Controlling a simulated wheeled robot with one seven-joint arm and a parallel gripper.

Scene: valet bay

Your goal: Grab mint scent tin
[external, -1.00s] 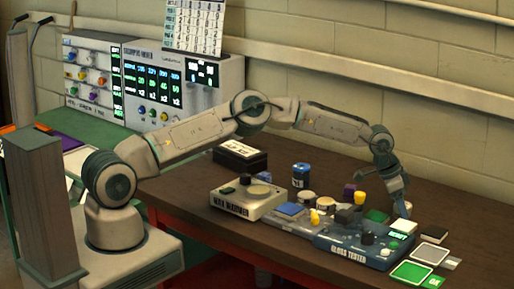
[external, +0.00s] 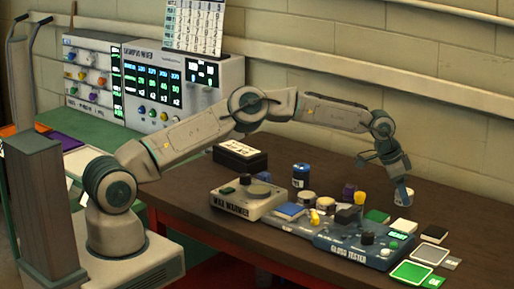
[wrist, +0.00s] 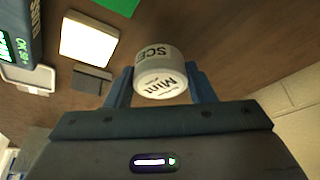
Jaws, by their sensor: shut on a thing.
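The mint scent tin (wrist: 160,76) is a small round white tin with dark "Mint" lettering, seen upside down in the wrist view. My gripper (wrist: 162,88) is shut on it, with a blue finger on each side. In the external view my gripper (external: 402,190) points down over the right part of the brown table, holding the pale tin (external: 403,196) just above or behind the gloss tester. Whether the tin is clear of the table is hard to tell.
Green and grey cards (external: 412,272) lie at the right. The wax warmer (external: 243,205) and a blue can (external: 300,175) stand to the left.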

